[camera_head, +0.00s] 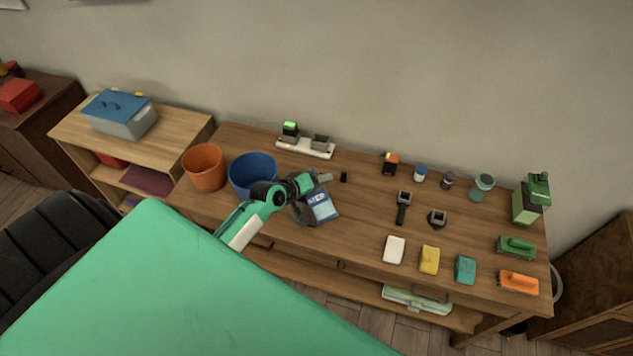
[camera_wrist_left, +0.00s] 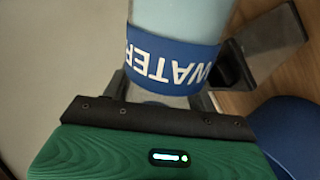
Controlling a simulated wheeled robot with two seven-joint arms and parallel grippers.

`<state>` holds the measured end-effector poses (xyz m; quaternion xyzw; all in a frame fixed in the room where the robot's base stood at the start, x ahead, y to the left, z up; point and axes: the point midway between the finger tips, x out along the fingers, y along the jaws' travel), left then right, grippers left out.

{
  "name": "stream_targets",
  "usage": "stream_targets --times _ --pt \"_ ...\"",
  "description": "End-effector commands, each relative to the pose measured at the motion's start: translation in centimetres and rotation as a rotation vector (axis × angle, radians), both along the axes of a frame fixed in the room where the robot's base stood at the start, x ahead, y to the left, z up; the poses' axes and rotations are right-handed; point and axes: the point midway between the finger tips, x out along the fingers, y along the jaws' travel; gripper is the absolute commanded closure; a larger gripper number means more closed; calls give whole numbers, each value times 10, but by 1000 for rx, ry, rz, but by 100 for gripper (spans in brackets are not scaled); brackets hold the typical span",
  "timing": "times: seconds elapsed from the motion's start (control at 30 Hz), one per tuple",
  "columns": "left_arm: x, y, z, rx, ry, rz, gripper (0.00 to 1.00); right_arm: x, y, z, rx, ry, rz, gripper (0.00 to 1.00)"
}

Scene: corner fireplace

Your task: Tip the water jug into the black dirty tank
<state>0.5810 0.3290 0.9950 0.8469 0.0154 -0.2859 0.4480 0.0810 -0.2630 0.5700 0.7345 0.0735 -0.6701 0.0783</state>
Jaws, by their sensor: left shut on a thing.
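The water jug (camera_head: 321,205), light blue with a blue band, is at the middle of the wooden bench in the head view. In the left wrist view the jug (camera_wrist_left: 175,18) fills the top, and its band reads WATER upside down. My left gripper (camera_wrist_left: 163,98) is shut on the jug, close below the band. In the head view my left arm comes over the blue bucket to it. A dark grey shape (camera_head: 303,213) lies directly beside and partly behind the jug; I cannot tell whether it is the black dirty tank. My right gripper is out of view.
A blue bucket (camera_head: 252,172) and an orange bucket (camera_head: 204,166) stand left of the jug. A white charger strip (camera_head: 305,148) lies behind. Sponges, brushes, small jars and a green container (camera_head: 526,206) occupy the right half of the bench.

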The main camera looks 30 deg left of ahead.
Motion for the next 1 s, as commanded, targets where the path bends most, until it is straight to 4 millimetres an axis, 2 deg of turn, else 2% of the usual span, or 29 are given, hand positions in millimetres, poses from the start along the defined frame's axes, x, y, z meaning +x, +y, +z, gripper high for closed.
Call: stream_targets --times 1.0 --pt "-1 -2 -5 -67 40 0 71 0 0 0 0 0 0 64"
